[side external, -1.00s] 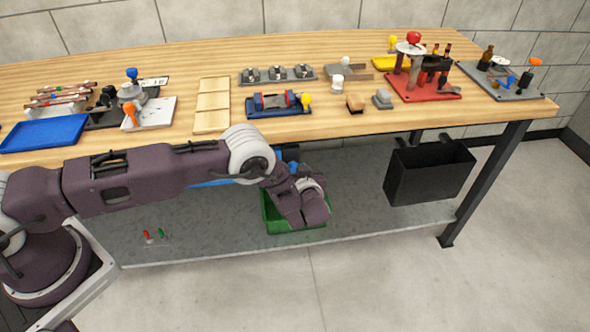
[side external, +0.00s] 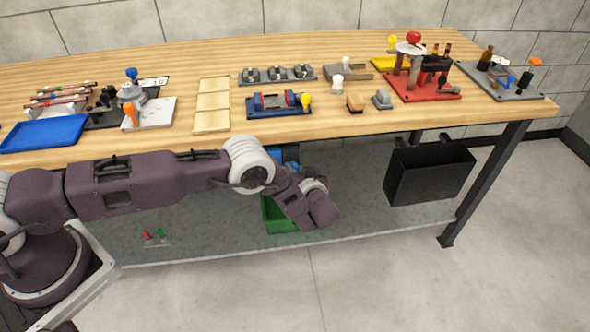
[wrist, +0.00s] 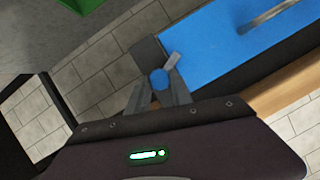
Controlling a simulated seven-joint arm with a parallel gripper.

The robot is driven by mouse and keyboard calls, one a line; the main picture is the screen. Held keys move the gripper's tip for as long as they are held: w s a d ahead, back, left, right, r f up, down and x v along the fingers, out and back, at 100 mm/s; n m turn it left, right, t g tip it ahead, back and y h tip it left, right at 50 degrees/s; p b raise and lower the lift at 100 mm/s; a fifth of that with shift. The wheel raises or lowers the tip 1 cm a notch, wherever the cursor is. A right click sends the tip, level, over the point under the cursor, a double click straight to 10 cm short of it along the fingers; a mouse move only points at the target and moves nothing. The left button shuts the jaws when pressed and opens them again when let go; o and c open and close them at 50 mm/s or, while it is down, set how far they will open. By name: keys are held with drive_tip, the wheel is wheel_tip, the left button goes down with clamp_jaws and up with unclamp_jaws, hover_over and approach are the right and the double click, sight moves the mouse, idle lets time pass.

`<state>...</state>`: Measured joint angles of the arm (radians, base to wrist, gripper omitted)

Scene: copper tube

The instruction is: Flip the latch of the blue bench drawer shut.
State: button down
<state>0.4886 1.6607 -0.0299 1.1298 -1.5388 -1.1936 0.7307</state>
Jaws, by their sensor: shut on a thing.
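In the wrist view the blue drawer front (wrist: 225,45) fills the upper right, with a grey bar handle (wrist: 268,15) on it. A short grey latch lever (wrist: 172,61) with a round blue knob (wrist: 159,79) is at the drawer's near end. My gripper (wrist: 160,90) has its two grey fingers shut on the knob, one on each side. In the side view a little blue (side external: 291,155) shows below the bench edge. My arm hides most of the drawer there, and my fingertips and the latch cannot be made out.
The wooden bench top (side external: 350,135) above carries several fixtures and trays. A green bin (side external: 275,218) stands on the lower shelf (side external: 380,225) behind my wrist. A black bin (side external: 428,175) hangs under the bench at the right. The floor in front is clear.

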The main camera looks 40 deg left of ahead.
drive_tip(key=shift+d+f+m+g+y, duration=0.1)
drive_tip(key=shift+m+g+y, duration=0.5)
drive_tip(key=shift+m, duration=0.6)
drive_tip(key=shift+w, duration=0.1)
drive_tip(key=c, duration=1.1)
unclamp_jaws()
drive_tip(key=shift+c, duration=0.2)
drive_tip(key=v, duration=0.7)
